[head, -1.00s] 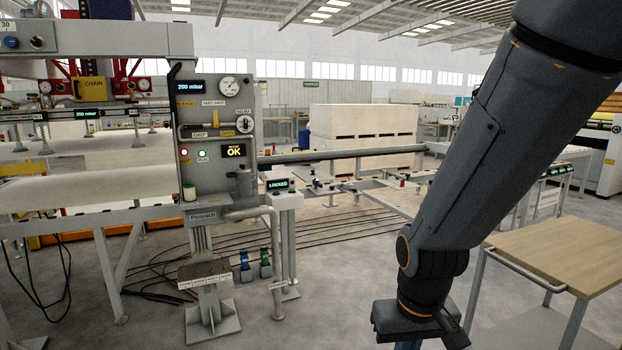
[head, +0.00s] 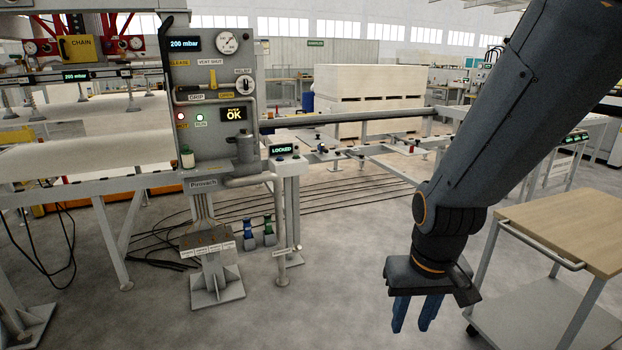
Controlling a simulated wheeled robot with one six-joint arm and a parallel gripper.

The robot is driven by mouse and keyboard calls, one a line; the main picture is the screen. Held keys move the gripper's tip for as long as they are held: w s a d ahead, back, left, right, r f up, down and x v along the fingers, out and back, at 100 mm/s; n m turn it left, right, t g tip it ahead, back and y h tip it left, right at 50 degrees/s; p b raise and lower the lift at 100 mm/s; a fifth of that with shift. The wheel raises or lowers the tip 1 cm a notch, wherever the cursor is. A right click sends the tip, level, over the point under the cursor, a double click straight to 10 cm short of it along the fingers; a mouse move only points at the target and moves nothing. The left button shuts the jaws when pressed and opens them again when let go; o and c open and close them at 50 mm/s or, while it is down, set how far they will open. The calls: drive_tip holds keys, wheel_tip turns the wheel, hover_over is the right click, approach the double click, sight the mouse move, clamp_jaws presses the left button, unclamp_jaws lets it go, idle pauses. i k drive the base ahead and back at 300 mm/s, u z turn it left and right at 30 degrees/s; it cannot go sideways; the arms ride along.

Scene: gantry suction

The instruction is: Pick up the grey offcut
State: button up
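I cannot pick out the grey offcut for certain in the head view. My gripper (head: 417,314) hangs pointing down at the lower right, in front of the bare concrete floor.
A grey control panel (head: 212,110) reads 200 mbar and OK. A post beside it reads LOCKED (head: 284,150). A low stand (head: 208,240) has several labelled slots. A wooden-topped cart (head: 570,225) stands at right. Cables cross the floor; the middle floor is clear.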

sight(312, 141)
drive_tip(key=z, duration=0.3)
drive_tip(key=i, duration=3.9)
drive_tip(key=u, duration=0.35)
drive_tip(key=i, duration=1.35)
drive_tip(key=u, duration=0.15)
